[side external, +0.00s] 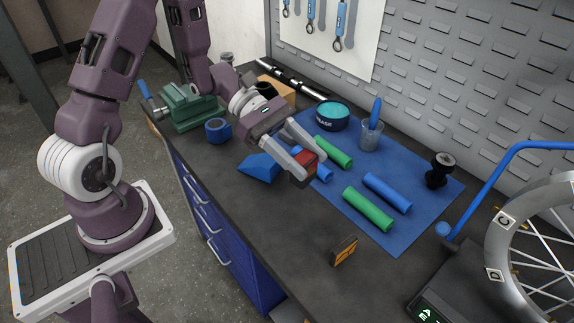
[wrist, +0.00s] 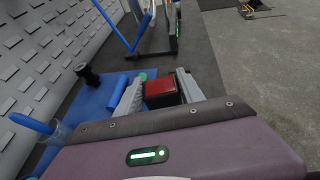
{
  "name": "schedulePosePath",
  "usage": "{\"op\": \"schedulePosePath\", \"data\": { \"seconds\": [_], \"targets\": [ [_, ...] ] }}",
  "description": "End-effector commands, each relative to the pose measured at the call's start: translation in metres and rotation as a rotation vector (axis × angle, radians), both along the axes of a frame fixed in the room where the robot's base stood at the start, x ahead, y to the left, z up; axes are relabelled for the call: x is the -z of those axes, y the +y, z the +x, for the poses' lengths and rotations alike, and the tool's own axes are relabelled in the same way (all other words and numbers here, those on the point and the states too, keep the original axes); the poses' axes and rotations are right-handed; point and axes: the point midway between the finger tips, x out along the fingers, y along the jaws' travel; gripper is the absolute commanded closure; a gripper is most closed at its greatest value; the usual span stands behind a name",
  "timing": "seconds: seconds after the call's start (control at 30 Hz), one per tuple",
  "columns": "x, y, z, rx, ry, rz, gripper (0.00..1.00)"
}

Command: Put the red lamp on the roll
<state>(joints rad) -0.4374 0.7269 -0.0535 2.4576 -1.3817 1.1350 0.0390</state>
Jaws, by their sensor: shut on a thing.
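The red lamp (side external: 306,158) is a small red and dark block. My gripper (side external: 303,164) is shut on it and holds it above the bench, near the front left edge of the blue mat. In the wrist view the lamp (wrist: 161,88) sits between the two grey fingers (wrist: 160,92). The flat blue mat (side external: 408,222) looks like the roll, spread open on the bench. On it lie green cylinders (side external: 333,150) (side external: 368,208) and blue cylinders (side external: 387,193) (side external: 323,171). The left blue cylinder is partly hidden by my gripper.
On the mat's far side stand a teal tin (side external: 332,117), a cup (side external: 370,137) with a blue-handled tool, and a black part (side external: 439,171). A blue wedge (side external: 259,168), blue ring (side external: 217,131), green vise (side external: 191,107) and orange reflector (side external: 343,251) are off it. A wheel (side external: 505,250) stands right.

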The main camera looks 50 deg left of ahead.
Motion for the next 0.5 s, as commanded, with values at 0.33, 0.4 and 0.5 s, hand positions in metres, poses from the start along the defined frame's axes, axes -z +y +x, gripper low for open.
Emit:
{"op": "schedulePosePath", "data": {
  "seconds": [0.33,0.4,0.5],
  "targets": [
    [-0.007,-0.023,-0.065,0.438,0.000,0.003,0.97],
    [-0.005,-0.022,-0.093,0.619,0.001,0.003,0.97],
    [-0.001,-0.010,-0.132,0.886,0.003,0.003,0.97]
  ]
}}
